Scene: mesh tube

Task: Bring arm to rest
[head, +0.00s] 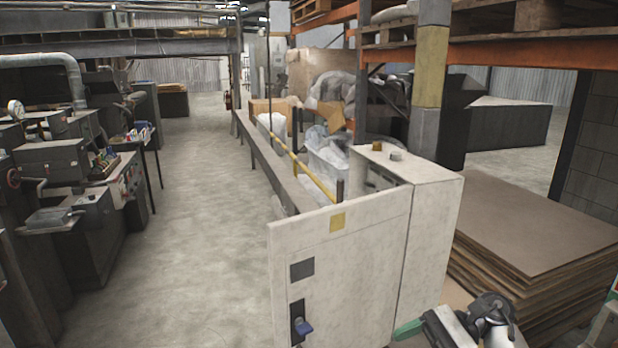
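My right arm and gripper (412,328) show at the bottom right, in front of the pale cabinet's right side. A green piece points left from a white and dark grey arm part. I see no second fingertip, so I cannot tell whether the gripper is open or shut. No held object shows. My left gripper is not in view.
A pale cabinet (340,255) with a blue-handled latch stands close in front. Stacked brown sheets (535,225) lie to the right. Dark machines (90,215) line the left. The concrete floor (190,230) between is clear. A yellow rail (305,170) runs behind the cabinet.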

